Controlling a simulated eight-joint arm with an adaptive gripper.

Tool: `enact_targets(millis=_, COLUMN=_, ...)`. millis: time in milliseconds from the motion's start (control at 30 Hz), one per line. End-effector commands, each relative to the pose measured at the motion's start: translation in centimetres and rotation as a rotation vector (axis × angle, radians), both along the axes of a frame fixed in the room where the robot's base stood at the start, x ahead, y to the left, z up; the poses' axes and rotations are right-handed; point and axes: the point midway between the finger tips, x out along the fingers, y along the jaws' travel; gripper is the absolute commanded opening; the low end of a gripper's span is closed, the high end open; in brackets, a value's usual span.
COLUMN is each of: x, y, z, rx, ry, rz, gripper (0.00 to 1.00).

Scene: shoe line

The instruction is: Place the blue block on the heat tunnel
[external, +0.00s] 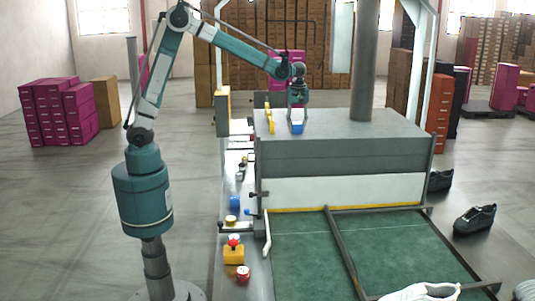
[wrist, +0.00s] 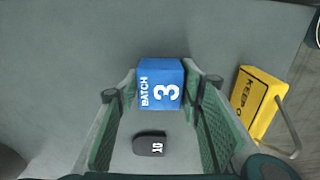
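The blue block (external: 297,127), marked "BATCH 3", sits on the grey top of the heat tunnel (external: 345,128), near its left end. In the wrist view the blue block (wrist: 161,84) lies between or just beyond my fingertips. My gripper (external: 297,105) points down directly above the block. In the wrist view my gripper (wrist: 163,85) has its fingers spread, with narrow gaps showing beside the block. I see no clear contact between fingers and block.
A yellow "KEEP O..." sign (wrist: 259,103) stands close on the right of my gripper. A small dark tag (wrist: 150,144) shows between the fingers. A thick grey pipe (external: 364,60) rises from the tunnel top.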

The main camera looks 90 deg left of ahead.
Motion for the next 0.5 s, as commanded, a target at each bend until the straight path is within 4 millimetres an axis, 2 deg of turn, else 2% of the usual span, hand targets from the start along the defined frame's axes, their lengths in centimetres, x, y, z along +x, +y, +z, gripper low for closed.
enact_targets(millis=67, x=0.00, y=0.00, z=0.04, rx=0.000, ry=0.000, rz=0.000, gripper=0.48)
enact_targets(millis=500, x=-0.01, y=0.00, z=0.29, rx=0.000, ry=0.000, rz=0.000, gripper=0.48)
